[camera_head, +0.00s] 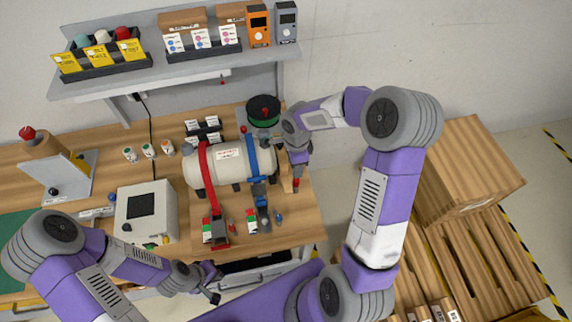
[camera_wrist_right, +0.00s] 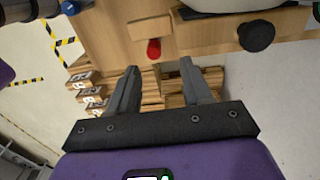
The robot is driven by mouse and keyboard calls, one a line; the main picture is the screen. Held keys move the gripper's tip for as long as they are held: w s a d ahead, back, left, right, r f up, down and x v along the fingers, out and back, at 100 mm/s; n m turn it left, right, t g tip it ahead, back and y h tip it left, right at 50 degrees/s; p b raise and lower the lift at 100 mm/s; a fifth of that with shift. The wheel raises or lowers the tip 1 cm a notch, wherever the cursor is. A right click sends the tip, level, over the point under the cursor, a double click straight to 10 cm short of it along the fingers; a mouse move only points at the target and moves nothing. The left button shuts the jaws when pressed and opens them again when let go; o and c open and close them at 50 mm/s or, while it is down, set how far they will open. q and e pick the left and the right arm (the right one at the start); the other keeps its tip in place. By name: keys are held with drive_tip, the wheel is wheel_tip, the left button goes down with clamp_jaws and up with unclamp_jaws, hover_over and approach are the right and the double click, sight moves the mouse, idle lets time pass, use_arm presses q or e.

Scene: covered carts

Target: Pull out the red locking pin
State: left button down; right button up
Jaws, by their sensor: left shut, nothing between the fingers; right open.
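A small red knob, which looks like the red locking pin (camera_head: 296,184), shows beside a wooden block at the right end of the workbench. In the right wrist view the red pin (camera_wrist_right: 154,48) projects from a wooden block, just beyond and between the fingertips. My right gripper (camera_wrist_right: 159,66) is open with nothing between its fingers; it also shows in the head view (camera_head: 298,168) beside the tank. My left gripper (camera_head: 214,294) is shut and empty, low in front of the bench. The pin's shaft is hidden.
A cream tank (camera_head: 230,168) with red and blue straps lies left of my right gripper. A green spool (camera_head: 263,111) stands behind it. A white control box (camera_head: 146,214) and a red-topped fixture (camera_head: 60,172) are further left. A shelf (camera_head: 180,72) hangs above. Pallets and a large box (camera_head: 470,165) stand right.

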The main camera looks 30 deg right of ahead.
sight(296, 180)
drive_tip(key=shift+s+d+r, duration=0.1)
drive_tip(key=shift+s+r, duration=0.1)
drive_tip(key=shift+r, duration=0.1)
drive_tip(key=shift+s+r, duration=0.1)
drive_tip(key=shift+s, duration=0.45)
drive_tip(key=shift+w+f, duration=0.2)
drive_tip(key=shift+f, duration=0.1)
drive_tip(key=shift+s+f+b, duration=0.1)
drive_tip(key=shift+f+b, duration=0.35)
drive_tip(key=shift+f, duration=0.05)
wheel_tip(296, 180, down, 7)
drive_tip(key=b, duration=0.5)
drive_tip(key=shift+b, duration=0.4)
drive_tip(key=shift+f+b, duration=0.35)
use_arm(q)
wheel_tip(296, 180, down, 7)
drive_tip(key=s, duration=0.1)
drive_tip(key=shift+f, duration=0.15)
drive_tip(key=shift+f+b, duration=0.2)
drive_tip(key=shift+b, duration=0.1)
